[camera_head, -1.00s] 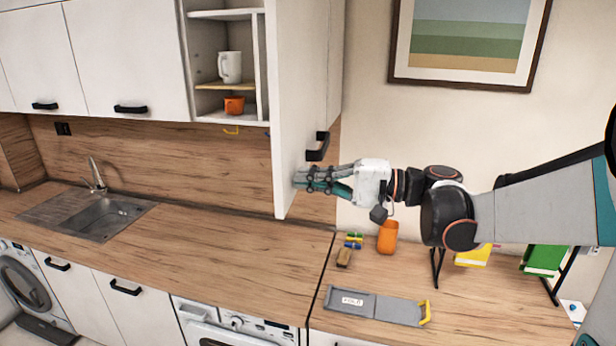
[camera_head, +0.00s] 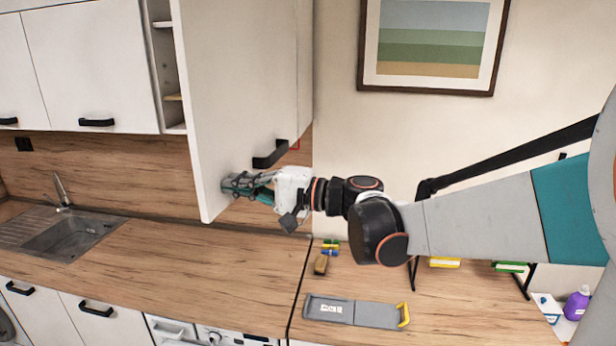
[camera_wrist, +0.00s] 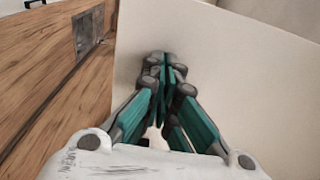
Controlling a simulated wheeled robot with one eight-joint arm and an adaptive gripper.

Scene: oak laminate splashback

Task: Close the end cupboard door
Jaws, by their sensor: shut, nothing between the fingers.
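The end cupboard door (camera_head: 235,90) is a white upper door with a black handle (camera_head: 270,154). It stands open, swung out from the cupboard, and hides most of the shelves. My gripper (camera_head: 230,184) is shut and empty, with its fingertips at the lower part of the door face, below and left of the handle. In the wrist view the door (camera_wrist: 225,70) fills most of the picture, and the shut teal fingers (camera_wrist: 168,68) point at its surface and seem to touch it.
The open shelf unit (camera_head: 165,70) shows at the door's left. A framed picture (camera_head: 435,90) hangs on the wall.

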